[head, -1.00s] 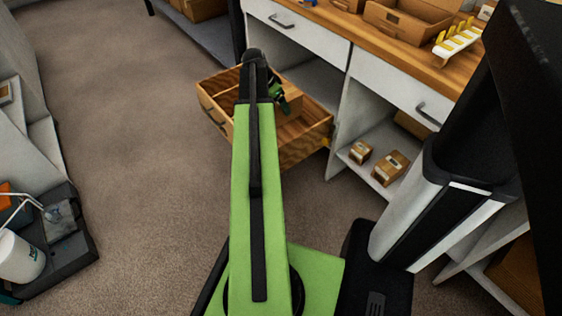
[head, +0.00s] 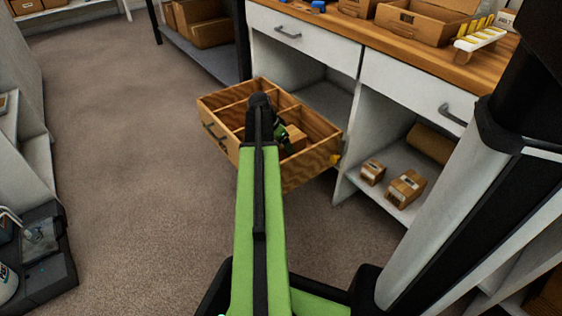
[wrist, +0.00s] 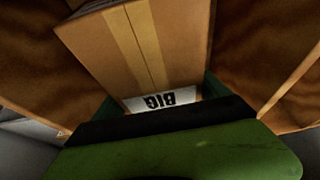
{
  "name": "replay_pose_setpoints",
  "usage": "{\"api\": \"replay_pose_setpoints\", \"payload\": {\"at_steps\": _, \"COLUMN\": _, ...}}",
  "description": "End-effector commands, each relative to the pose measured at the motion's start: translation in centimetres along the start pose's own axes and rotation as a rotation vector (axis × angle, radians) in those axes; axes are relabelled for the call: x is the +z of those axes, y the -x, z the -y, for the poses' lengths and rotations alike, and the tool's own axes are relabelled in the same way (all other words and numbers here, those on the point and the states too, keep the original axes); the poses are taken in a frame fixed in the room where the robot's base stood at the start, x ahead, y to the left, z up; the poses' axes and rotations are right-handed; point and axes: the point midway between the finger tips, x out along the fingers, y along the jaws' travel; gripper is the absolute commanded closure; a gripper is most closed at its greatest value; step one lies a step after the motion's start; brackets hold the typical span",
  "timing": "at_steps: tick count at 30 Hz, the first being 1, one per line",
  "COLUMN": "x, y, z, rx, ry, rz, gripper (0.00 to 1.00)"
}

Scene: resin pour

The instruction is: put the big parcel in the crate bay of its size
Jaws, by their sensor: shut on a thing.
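The big parcel (wrist: 135,45) is a brown cardboard box with a tape strip and a white label reading BIG, upside down in the wrist view. My gripper (head: 281,132) is shut on it at the labelled end. The parcel also shows in the head view (head: 297,138), partly hidden by my gripper. The crate (head: 312,165) is an open wooden box with dividers. The parcel is over or inside its right-hand part, with wooden walls on both sides in the wrist view. I cannot tell whether the parcel touches the bottom. My arm hides part of the crate.
The crate stands in front of a white workbench (head: 305,33) with open shelves. Two small boxes (head: 405,188) (head: 372,172) sit on the lower shelf at right. A dark tray (head: 40,255) lies on the floor at left. Carpet (head: 130,150) left of the crate is clear.

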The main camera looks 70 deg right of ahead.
Motion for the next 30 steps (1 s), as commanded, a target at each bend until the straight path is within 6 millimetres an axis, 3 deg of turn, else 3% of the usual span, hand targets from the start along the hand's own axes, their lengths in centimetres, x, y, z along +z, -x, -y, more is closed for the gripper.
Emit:
{"api": "replay_pose_setpoints", "payload": {"at_steps": 4, "x": 0.2, "y": -0.4, "z": 0.0, "rx": 0.0, "ry": 0.001, "rz": -0.001, "gripper": 0.87}}
{"api": "replay_pose_setpoints", "payload": {"at_steps": 11, "x": 1.5, "y": -3.5, "z": 0.0, "rx": 0.0, "ry": 0.001, "rz": -0.001, "gripper": 0.87}}
{"api": "replay_pose_setpoints", "payload": {"at_steps": 23, "x": 1.6, "y": -3.6, "z": 0.1, "rx": -0.001, "ry": 0.002, "rz": -0.001, "gripper": 0.87}}
{"api": "replay_pose_setpoints", "payload": {"at_steps": 24, "x": 1.6, "y": -3.5, "z": 0.1, "rx": -0.001, "ry": 0.001, "rz": 0.0, "gripper": 0.11}}
{"api": "replay_pose_setpoints", "payload": {"at_steps": 27, "x": 1.6, "y": -3.5, "z": 0.1, "rx": -0.001, "ry": 0.001, "rz": 0.0, "gripper": 0.0}}
{"api": "replay_pose_setpoints", "payload": {"at_steps": 30, "x": 1.6, "y": -3.5, "z": 0.1, "rx": -0.001, "ry": 0.002, "rz": 0.0, "gripper": 0.0}}
